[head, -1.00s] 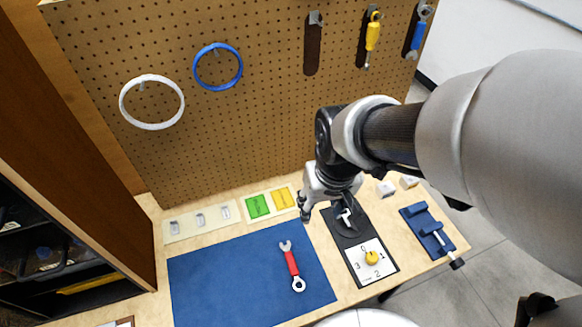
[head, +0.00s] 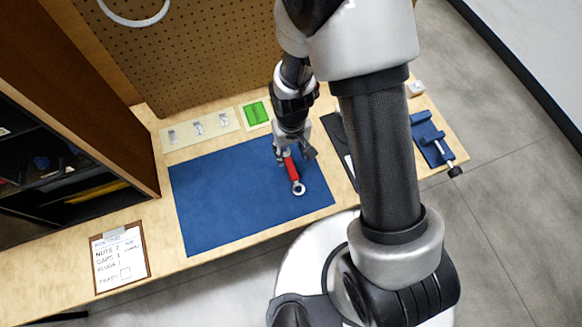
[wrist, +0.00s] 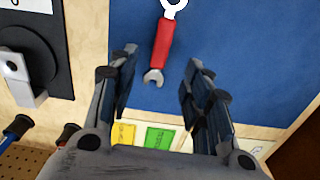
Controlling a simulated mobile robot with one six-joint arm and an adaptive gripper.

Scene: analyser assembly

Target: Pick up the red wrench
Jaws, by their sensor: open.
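The red wrench (head: 291,170) lies on the blue mat (head: 225,200), near the mat's right side. It has a red handle and silver ends, with the ring end toward the front. My gripper (head: 295,157) is over its back end, which it partly hides in the head view. In the wrist view, my gripper (wrist: 157,75) is open and empty, its fingers apart on either side of the wrench's open-jaw end. The red handle (wrist: 163,40) runs up and away from between the fingertips there. I cannot tell the exact height of the fingers above the mat.
A clipboard (head: 120,258) lies at the front left. A panel with a green label (head: 256,112) and a tray of small parts (head: 199,127) stand behind the mat. A blue fixture (head: 430,140) is at the right. The pegboard (head: 190,60) rises behind. The mat's left part is clear.

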